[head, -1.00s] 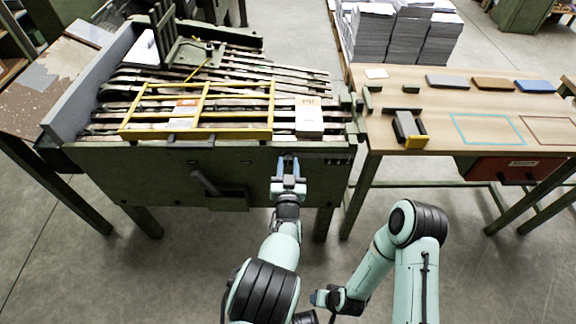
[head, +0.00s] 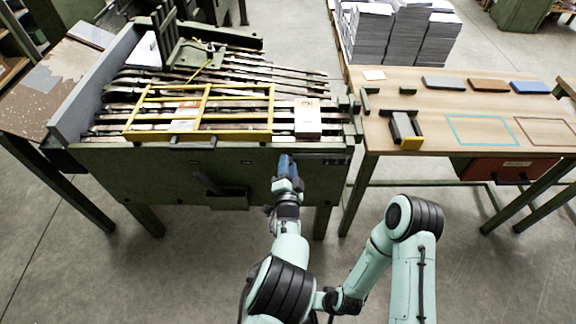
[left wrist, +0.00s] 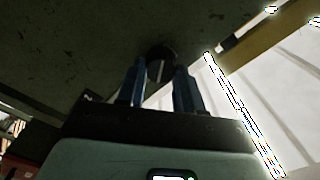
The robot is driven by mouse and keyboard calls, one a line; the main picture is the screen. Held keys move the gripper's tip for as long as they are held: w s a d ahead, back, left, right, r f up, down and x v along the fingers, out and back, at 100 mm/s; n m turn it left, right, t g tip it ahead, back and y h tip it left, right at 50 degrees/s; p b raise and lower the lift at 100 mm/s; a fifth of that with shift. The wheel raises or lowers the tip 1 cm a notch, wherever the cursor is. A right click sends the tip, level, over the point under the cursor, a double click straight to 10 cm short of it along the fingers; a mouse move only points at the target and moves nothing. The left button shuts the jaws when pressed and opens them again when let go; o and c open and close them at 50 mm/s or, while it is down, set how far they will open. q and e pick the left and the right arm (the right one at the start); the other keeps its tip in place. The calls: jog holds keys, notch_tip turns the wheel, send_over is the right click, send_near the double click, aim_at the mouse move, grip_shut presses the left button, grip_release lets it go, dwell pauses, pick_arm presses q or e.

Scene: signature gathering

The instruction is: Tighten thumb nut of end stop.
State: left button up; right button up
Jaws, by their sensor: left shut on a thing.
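My left gripper (head: 286,165) is at the front face of the green machine (head: 130,180), below its right front corner. In the left wrist view its two blue fingers (left wrist: 161,85) stand on either side of a dark round knob (left wrist: 160,60), which appears to be the thumb nut. They are shut on it, under a dark surface. The head view hides the nut behind the fingers, and I cannot make out the end stop clearly. My right arm (head: 412,250) is folded at lower right; its gripper cannot be made out.
A yellow frame (head: 205,134) lies across the machine's slats, with a pale box (head: 307,115) to its right. A wooden table (head: 435,130) stands to the right. The floor in front is clear.

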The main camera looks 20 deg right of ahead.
pick_arm(q)
jog(key=shift+f+m, duration=0.15)
jog(key=shift+m, duration=3.15)
pick_arm(e)
jog(key=shift+s+a+r, duration=0.25)
jog(key=shift+s+r, duration=0.05)
jog(key=shift+s, duration=0.1)
pick_arm(q)
jog(key=o, duration=1)
jog(key=shift+o, duration=0.2)
jog(key=shift+s, duration=0.1)
jog(key=p+v, duration=0.3)
jog(key=v, duration=1)
jog(key=shift+s, duration=0.15)
pick_arm(e)
jog(key=shift+g+y, duration=0.4)
jog(key=shift+g, duration=0.4)
jog(key=s+r, duration=0.1)
jog(key=s+a+r, duration=0.1)
jog(key=s+r, duration=0.1)
jog(key=s, duration=0.1)
jog(key=shift+a, duration=0.4)
